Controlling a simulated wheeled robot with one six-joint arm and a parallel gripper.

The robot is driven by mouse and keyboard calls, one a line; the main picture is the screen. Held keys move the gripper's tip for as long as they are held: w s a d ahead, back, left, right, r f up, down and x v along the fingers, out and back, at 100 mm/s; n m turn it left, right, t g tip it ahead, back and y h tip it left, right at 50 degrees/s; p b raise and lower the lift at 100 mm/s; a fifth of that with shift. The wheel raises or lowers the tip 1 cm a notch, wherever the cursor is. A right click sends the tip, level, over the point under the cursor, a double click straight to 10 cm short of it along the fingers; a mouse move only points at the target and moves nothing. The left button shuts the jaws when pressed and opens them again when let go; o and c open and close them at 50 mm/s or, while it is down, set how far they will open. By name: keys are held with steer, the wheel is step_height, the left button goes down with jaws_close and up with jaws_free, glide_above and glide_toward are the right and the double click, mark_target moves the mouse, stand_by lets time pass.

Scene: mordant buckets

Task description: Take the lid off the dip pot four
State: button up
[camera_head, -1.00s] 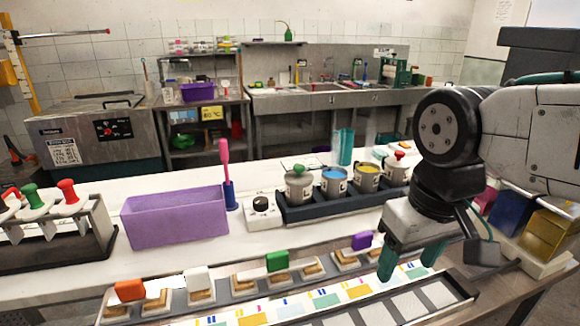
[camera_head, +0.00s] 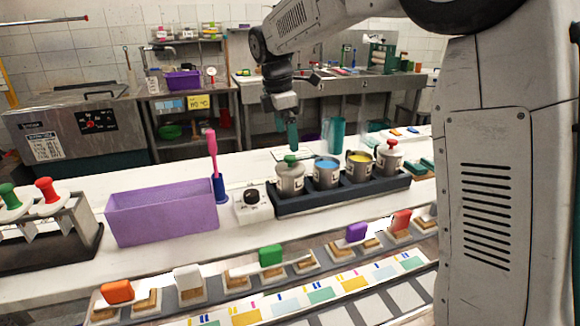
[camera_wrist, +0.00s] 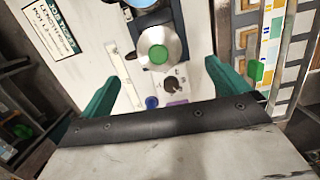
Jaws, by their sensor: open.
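Four dip pots stand in a row in a dark rack. The leftmost pot (camera_head: 291,181) wears a grey lid with a green knob (camera_head: 290,160). The pots between are open, one with blue liquid (camera_head: 327,164) and one with yellow (camera_head: 360,158). I cannot read the pot numbers. My gripper (camera_head: 287,140) points down, open and empty, above the green-knobbed lid. In the wrist view the lid (camera_wrist: 175,42) and green knob (camera_wrist: 158,54) lie below and between my spread fingers (camera_wrist: 162,72).
The rack (camera_head: 311,202) stands on the white counter. A dial box (camera_head: 253,205), a blue holder with a pink-handled tool (camera_head: 212,150) and a purple bin (camera_head: 163,217) stand to its left. Knobbed stamps line the front.

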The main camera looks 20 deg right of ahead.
mark_target(290, 156)
steer(key=shift+w+a+f+n, duration=0.15)
steer(key=shift+w+f+n, duration=0.2)
steer(key=shift+w, duration=0.1)
steer(key=shift+f, duration=0.35)
steer(key=f, duration=0.2)
steer(key=d+f, duration=0.1)
steer(key=f, duration=0.3)
steer(key=shift+s+d+f, duration=0.25)
steer(key=shift+s+f, duration=0.05)
steer(key=shift+f, duration=0.1)
steer(key=c, duration=1)
